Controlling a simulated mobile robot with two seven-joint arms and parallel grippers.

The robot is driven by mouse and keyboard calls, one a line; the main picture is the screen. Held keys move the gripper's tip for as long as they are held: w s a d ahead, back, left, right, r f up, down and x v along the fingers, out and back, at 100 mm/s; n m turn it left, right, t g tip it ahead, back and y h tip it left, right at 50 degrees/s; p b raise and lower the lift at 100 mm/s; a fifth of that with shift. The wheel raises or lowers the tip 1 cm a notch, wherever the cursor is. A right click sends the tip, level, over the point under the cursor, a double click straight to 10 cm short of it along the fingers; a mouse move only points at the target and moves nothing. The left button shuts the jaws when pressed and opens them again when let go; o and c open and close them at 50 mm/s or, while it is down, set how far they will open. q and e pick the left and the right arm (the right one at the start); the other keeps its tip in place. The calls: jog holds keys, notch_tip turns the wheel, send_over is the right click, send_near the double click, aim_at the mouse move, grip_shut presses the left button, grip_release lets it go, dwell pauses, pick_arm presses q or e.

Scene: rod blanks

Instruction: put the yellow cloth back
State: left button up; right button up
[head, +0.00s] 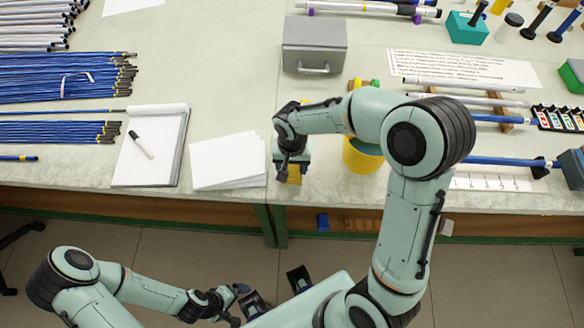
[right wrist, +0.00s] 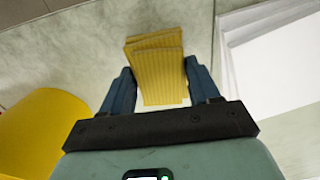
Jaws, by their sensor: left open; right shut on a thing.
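The yellow cloth (right wrist: 160,78) is a folded, ribbed pad between the two dark fingers of my right gripper (right wrist: 162,90), which is shut on it. In the head view, my right gripper (head: 292,166) is over the counter near its front edge, and a bit of the cloth (head: 294,175) shows below it. I cannot tell whether the cloth touches the counter. My left gripper (head: 277,290) is open and empty, low over the floor in front of the counter.
A yellow bucket (head: 361,159) stands right of my right gripper, partly behind my arm. White paper (head: 229,163) and a notepad (head: 150,160) lie to the left. A grey box (head: 314,45) stands behind. Blue rods (head: 55,77) lie far left.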

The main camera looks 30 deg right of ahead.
jog(key=shift+f, duration=0.9)
jog(key=shift+f, duration=0.15)
jog(key=o, duration=1)
jog(key=shift+r, duration=0.2)
notch_tip(320, 180, up, 12)
jog(key=p, duration=0.1)
